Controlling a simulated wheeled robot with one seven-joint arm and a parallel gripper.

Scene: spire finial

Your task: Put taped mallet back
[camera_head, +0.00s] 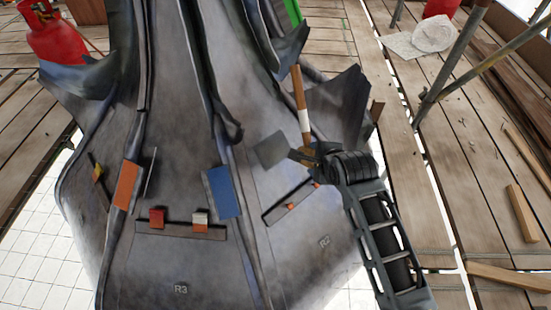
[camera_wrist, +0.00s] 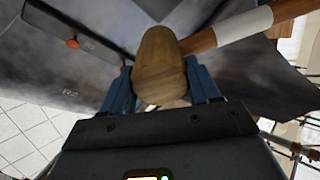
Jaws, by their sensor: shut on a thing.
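The mallet has a brown wooden handle (camera_head: 299,88) with a white tape band (camera_head: 304,121). Its handle points up and away from my gripper in the head view. My gripper (camera_head: 308,156) is shut on the mallet at its head end, in front of the grey spire surface. In the wrist view, the wooden mallet head (camera_wrist: 160,68) sits between the two blue fingers, and the taped handle (camera_wrist: 245,26) runs to the upper right. In the head view, the mallet head is mostly hidden by my gripper. A dark strip with orange pegs (camera_head: 290,205), near the R2 mark, lies lower left of my gripper.
Another strip (camera_head: 180,230) near the R3 mark bears red and white pieces. An orange panel (camera_head: 127,185), a blue panel (camera_head: 224,192) and a grey plate (camera_head: 271,150) are on the spire. Scaffold poles (camera_head: 450,65) stand at right; a red gas cylinder (camera_head: 60,38) is at upper left.

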